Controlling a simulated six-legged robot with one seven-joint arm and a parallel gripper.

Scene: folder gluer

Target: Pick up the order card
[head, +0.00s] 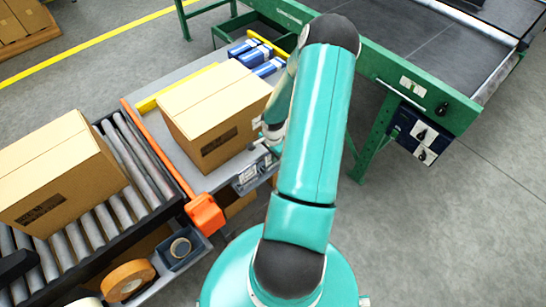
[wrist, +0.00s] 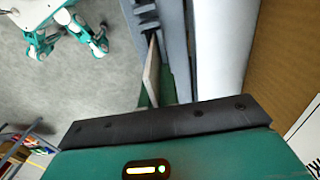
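I cannot make out the order card for certain. A thin pale upright panel (wrist: 152,72) shows edge-on in the wrist view, among grey parts at the top middle; it may be the card, but I cannot tell. In the head view a small grey fixture (head: 250,176) with light markings sits at the table's front edge, close to my gripper. My gripper (head: 268,142) is beside the right side of the closed cardboard box, low near the table edge. My arm hides much of it. Its fingers are not clear in either view, so I cannot tell whether it is open or shut.
The cardboard box (head: 212,108) stands on the grey table (head: 190,172). Another box (head: 62,175) is on rollers at left. Blue packs (head: 243,48) lie behind. A green-framed conveyor (head: 430,95) is at right. Tape rolls (head: 127,280) are at bottom left. Floor at right is clear.

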